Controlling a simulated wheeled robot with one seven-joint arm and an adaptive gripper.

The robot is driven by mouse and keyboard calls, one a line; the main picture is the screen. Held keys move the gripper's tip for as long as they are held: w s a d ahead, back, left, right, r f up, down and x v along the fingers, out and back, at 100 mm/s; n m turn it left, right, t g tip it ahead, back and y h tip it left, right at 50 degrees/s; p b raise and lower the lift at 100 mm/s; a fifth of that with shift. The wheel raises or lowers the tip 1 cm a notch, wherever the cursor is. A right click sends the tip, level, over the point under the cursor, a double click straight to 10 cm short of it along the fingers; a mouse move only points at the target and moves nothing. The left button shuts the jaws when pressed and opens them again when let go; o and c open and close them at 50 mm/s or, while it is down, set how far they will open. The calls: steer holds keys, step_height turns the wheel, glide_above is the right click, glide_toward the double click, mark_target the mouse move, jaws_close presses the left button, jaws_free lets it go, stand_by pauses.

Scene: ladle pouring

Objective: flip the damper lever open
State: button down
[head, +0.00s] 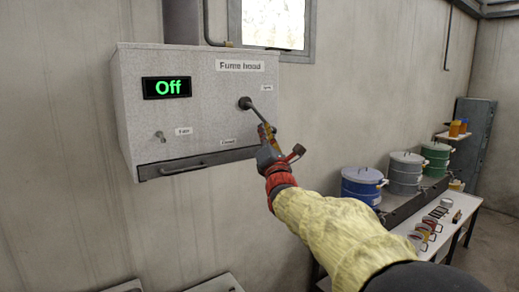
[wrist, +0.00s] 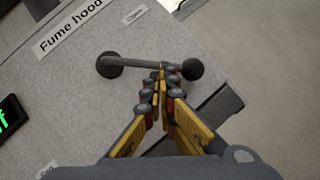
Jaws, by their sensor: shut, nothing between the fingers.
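The damper lever (head: 258,110) is a thin grey rod on a dark round pivot on the front of the fume hood (head: 205,105). In the head view it slants down to the right from the pivot, and its far end is partly hidden by my gripper. In the wrist view the lever (wrist: 140,63) runs from the pivot to a dark ball knob (wrist: 192,70). My gripper (wrist: 162,76) is shut and empty, its yellow fingertips at the rod just short of the knob. I cannot tell whether they touch. It also shows in the head view (head: 264,130).
A small "Open" label (wrist: 134,15) is above the lever, and a "Closed" label (head: 227,140) is below. A display (head: 167,88) reads "Off". A toggle switch (head: 160,136) and a handle bar (head: 197,163) are lower on the hood. Lidded drums (head: 362,184) stand at right.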

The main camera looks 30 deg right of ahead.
steer(key=d+n+y+b, duration=0.1)
steer(key=n+b, duration=0.1)
steer(key=b, duration=0.1)
steer(key=d+r+n+t+y+b, duration=0.1)
steer(key=n+b, duration=0.1)
steer(key=b, duration=0.1)
steer(key=shift+w+d+r+b, duration=0.1)
steer(key=shift+d+r+b, duration=0.25)
steer(key=shift+b, duration=0.25)
steer(key=shift+f, duration=0.1)
stand_by(0.4)
